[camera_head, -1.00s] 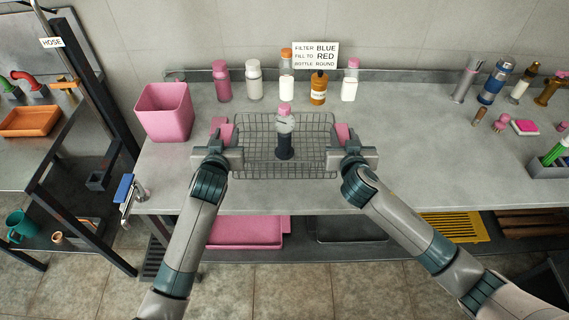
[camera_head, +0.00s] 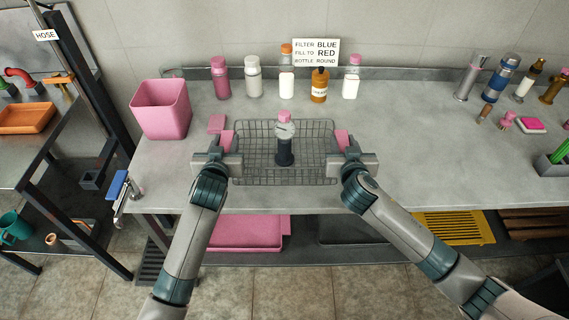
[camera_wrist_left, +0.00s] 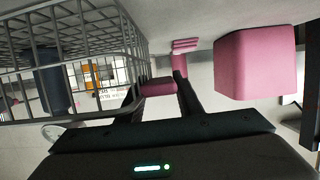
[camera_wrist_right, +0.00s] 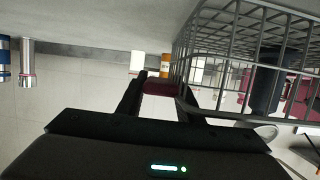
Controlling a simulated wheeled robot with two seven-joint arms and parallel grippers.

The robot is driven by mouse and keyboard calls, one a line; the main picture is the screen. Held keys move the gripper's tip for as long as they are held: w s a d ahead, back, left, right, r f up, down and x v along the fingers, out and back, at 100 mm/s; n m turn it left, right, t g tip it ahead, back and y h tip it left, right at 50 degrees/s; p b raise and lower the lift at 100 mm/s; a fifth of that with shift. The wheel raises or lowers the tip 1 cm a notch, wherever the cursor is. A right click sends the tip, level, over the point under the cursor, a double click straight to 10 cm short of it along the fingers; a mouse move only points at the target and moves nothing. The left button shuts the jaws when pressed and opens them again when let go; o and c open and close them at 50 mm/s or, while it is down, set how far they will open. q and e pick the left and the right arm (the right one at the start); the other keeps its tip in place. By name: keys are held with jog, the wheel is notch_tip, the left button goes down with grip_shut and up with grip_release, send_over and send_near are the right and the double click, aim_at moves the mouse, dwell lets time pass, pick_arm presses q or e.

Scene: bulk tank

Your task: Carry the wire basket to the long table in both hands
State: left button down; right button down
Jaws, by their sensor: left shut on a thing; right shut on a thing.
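The wire basket (camera_head: 310,176) is at the middle of the head view, over the grey counter near its front edge. My left gripper (camera_head: 228,143) is shut on the left grip, and my right gripper (camera_head: 343,142) is shut on the right grip. The basket mesh also shows in the left wrist view (camera_wrist_left: 100,78) and the right wrist view (camera_wrist_right: 215,75). I cannot tell whether its bottom touches the counter.
A pink bin (camera_head: 161,110) and a small pink block (camera_head: 217,123) stand left of the basket. Several bottles and a sign (camera_head: 316,52) stand behind it. A separate table (camera_head: 45,155) with an orange tray (camera_head: 27,118) is at far left.

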pick_arm(q)
jog(key=c, duration=1.5)
grip_release()
jog(key=shift+d+f, duration=0.1)
jog(key=shift+f, duration=0.05)
pick_arm(e)
jog(key=c, duration=1.5)
grip_release()
jog(key=shift+d, duration=0.1)
pick_arm(q)
jog(key=shift+o, duration=1.4)
pick_arm(e)
jog(key=shift+o, duration=1.4)
pick_arm(q)
jog(key=shift+s, duration=0.1)
jog(key=v, duration=1.2)
pick_arm(e)
jog(key=v, duration=1.2)
jog(key=shift+s+f, duration=0.1)
